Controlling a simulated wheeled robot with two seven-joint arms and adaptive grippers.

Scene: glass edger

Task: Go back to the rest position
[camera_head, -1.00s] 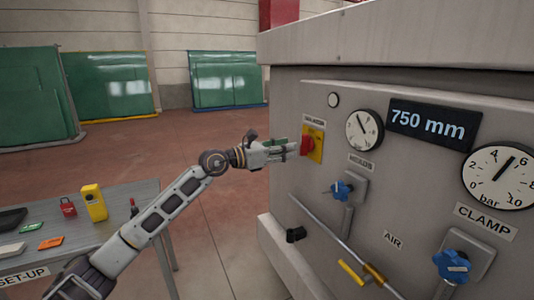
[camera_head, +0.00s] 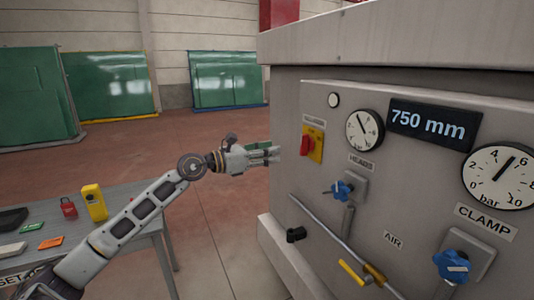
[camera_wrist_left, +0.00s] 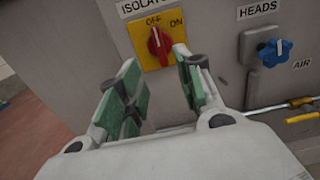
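My left gripper (camera_head: 274,153) is in front of the machine's grey panel (camera_head: 290,108), left of the red isolator switch (camera_head: 307,145) and apart from it. In the left wrist view the gripper (camera_wrist_left: 160,95) shows two green-padded fingers spread apart with nothing between them. The red isolator knob (camera_wrist_left: 160,43) on its yellow plate (camera_wrist_left: 140,30) is beyond the fingertips, between the OFF and ON labels; its pointer looks closer to OFF. My right gripper is not in view.
A blue HEADS valve (camera_head: 341,190), a blue CLAMP valve (camera_head: 452,266), a lever with a yellow grip (camera_head: 352,272) and gauges stick out from the panel. A set-up table (camera_head: 130,205) at left carries a red padlock (camera_head: 68,207) and a yellow device (camera_head: 94,202). Open floor lies behind.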

